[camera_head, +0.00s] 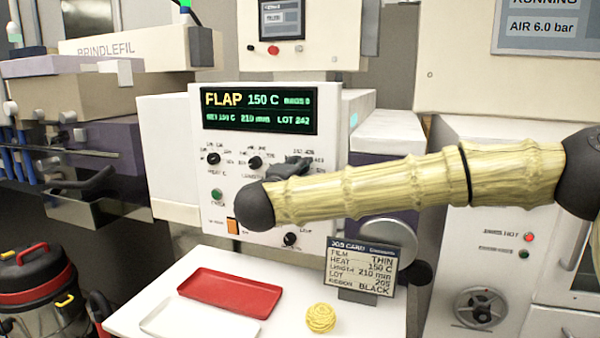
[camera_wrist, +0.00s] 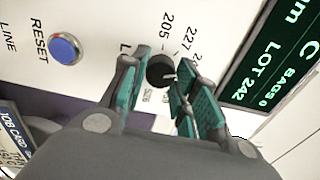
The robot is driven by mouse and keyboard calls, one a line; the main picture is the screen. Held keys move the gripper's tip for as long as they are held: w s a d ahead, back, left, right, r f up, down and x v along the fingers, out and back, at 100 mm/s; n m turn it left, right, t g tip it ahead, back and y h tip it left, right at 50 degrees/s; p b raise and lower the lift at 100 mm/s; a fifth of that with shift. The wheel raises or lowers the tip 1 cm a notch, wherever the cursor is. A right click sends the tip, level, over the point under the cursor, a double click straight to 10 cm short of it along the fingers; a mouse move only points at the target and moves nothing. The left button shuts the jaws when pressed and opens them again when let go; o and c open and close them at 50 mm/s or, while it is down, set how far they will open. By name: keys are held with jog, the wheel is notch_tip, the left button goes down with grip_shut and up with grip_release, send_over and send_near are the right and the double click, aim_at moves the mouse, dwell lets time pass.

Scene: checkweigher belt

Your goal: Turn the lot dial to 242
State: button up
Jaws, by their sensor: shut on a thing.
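The lot dial (camera_wrist: 160,70) is a small black knob with a white pointer mark, in the wrist view. My gripper (camera_wrist: 159,82) has its teal-padded fingers on both sides of the dial and is shut on it. The printed labels 205 and 227 show beside the dial; others are partly hidden by the fingers. The display (camera_head: 260,110) reads LOT 242, and it also shows at the right of the wrist view (camera_wrist: 272,65). In the head view my gripper (camera_head: 297,168) is at the panel, and my arm and the gripper hide the dial there.
A blue RESET button (camera_wrist: 65,49) is near the dial. Other black knobs (camera_head: 255,162) are left of my gripper. Below, a white table holds a red tray (camera_head: 232,292), a yellow ball (camera_head: 320,318) and a job card (camera_head: 360,267) reading LOT 205.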

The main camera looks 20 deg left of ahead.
jog(key=o, duration=1)
jog(key=shift+s, duration=0.1)
jog(key=s, duration=1.1)
jog(key=shift+s+a, duration=0.2)
jog(key=shift+s, duration=0.2)
